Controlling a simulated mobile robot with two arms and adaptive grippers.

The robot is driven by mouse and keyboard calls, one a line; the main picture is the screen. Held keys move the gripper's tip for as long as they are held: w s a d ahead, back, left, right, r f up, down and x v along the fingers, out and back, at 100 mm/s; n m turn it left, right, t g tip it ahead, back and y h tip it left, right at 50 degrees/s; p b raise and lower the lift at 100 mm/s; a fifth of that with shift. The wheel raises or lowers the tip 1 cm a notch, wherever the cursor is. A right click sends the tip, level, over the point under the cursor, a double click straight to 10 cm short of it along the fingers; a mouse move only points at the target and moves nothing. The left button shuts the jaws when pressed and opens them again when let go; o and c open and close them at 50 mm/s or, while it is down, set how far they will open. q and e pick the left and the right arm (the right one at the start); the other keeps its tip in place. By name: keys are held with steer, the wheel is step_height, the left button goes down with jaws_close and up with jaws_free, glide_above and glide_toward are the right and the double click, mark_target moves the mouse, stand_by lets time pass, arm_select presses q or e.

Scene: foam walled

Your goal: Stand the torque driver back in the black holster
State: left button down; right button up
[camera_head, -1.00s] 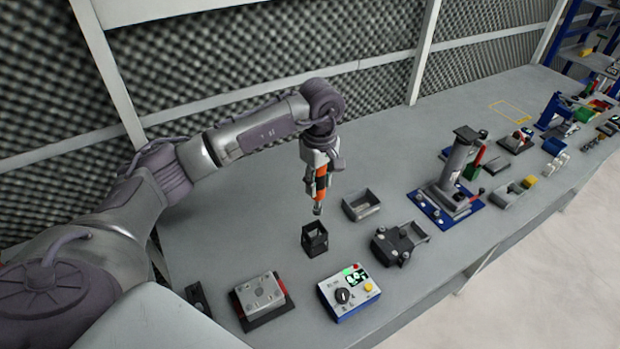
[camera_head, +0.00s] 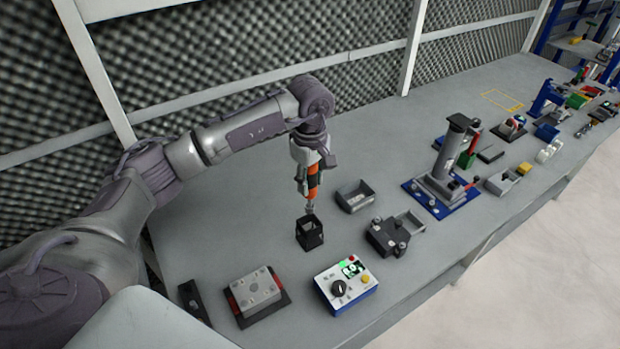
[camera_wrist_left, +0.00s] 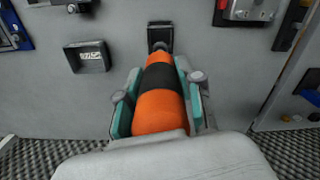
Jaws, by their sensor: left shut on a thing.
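The torque driver (camera_head: 313,182) has an orange body with a black band and a metal tip. It also shows in the left wrist view (camera_wrist_left: 160,110). My left gripper (camera_head: 306,176) is shut around its body and holds it close to upright, tip down. In the left wrist view my left gripper's teal-lined fingers (camera_wrist_left: 158,102) lie on both sides of it. The black holster (camera_head: 309,234) is an open-topped square box on the bench. The driver's tip is just above or at its top; I cannot tell if it is inside. The holster also shows beyond the tip in the left wrist view (camera_wrist_left: 160,33).
A grey tray (camera_head: 355,196) stands right of the holster, with a dark clamp fixture (camera_head: 386,237) near it. A control box with a dial (camera_head: 346,286) and a grey block on a dark base (camera_head: 256,294) stand in front. A blue-based press (camera_head: 441,190) stands farther right.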

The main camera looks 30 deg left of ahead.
mark_target(310, 197)
arm_select(q)
step_height(310, 197, down, 2)
steer(key=shift+f+b, duration=0.1)
steer(key=shift+b, duration=0.6)
steer(key=shift+f+b, duration=0.6)
steer(key=shift+f, duration=0.1)
steer(key=shift+b, duration=0.7)
stand_by(0.6)
steer(key=shift+f+b, duration=1)
steer(key=shift+f, duration=0.2)
step_height(310, 197, down, 7)
steer(key=b, duration=0.6)
stand_by(1.9)
steer(key=c, duration=0.7)
jaws_free()
steer(key=shift+o, duration=0.2)
